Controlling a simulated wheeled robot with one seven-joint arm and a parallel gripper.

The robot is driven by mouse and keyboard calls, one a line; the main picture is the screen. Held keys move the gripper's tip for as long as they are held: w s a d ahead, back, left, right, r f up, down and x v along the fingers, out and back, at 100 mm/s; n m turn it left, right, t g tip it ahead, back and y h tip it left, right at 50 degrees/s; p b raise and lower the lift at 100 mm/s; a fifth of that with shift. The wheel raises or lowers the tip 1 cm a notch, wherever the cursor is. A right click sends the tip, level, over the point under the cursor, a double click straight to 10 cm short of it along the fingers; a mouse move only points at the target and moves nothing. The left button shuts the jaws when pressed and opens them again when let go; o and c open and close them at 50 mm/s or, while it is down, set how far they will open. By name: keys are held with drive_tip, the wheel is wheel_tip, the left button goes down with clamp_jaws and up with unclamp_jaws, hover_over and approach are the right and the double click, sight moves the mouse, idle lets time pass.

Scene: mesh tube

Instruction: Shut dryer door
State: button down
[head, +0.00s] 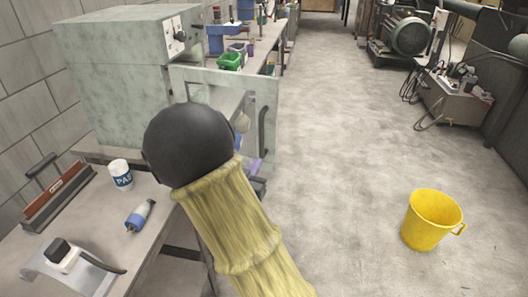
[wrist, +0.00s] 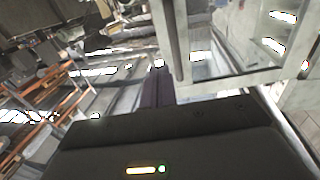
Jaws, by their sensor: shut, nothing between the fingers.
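The dryer (head: 125,75) is a pale grey-green box on the bench at the left of the head view. Its door (head: 235,78) stands open, sticking out from the front toward the aisle. A dark vertical handle (head: 262,128) is near its outer edge. My dark arm joint and yellow sleeve hide the door's lower left part. My gripper (wrist: 157,82) shows in the wrist view as dark purple fingers, shut and empty. The fingers are close beside the lower end of the handle (wrist: 168,42) and the door frame (wrist: 230,78); I cannot tell whether they touch.
A white cup (head: 121,175), a blue-and-grey bottle (head: 140,215) and a red-brown tool (head: 58,194) are on the near bench. A green bin (head: 229,61) is on the bench beyond. A yellow bucket (head: 432,220) stands on the floor at right. The aisle floor (head: 335,150) is clear.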

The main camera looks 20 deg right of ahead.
sight(274, 135)
drive_tip(key=p+x, duration=0.1)
drive_tip(key=x, duration=1.2)
drive_tip(key=shift+w+d, duration=0.2)
drive_tip(key=shift+w, duration=0.05)
drive_tip(key=shift+f, duration=0.1)
